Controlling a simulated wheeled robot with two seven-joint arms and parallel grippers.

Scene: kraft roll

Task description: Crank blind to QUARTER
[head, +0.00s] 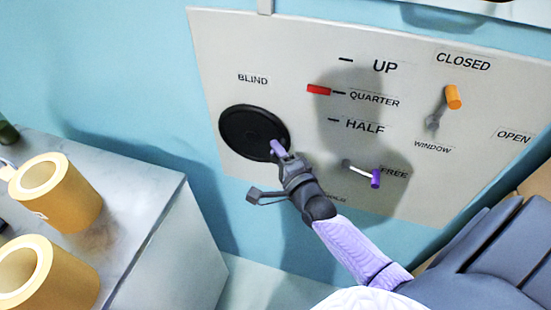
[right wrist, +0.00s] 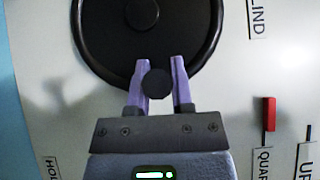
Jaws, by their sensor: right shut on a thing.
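The black round blind crank (head: 246,130) is on the pale wall panel under the BLIND label. My right gripper (head: 278,152) is at its lower right rim. In the right wrist view, the purple fingers (right wrist: 160,88) are shut on the crank's dark round knob (right wrist: 157,83). The red pointer (head: 318,90) is level with the QUARTER tick, below UP and above HALF. It also shows beside the QUARTER label in the right wrist view (right wrist: 269,114). A lever with a purple knob (head: 376,178) points to FREE. My left gripper is not in view.
The orange-tipped window lever (head: 453,97) points up towards CLOSED at the panel's right. A grey counter (head: 125,220) at left holds yellow-brown rolls (head: 62,190). My right forearm comes up from the lower right, just below the FREE lever.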

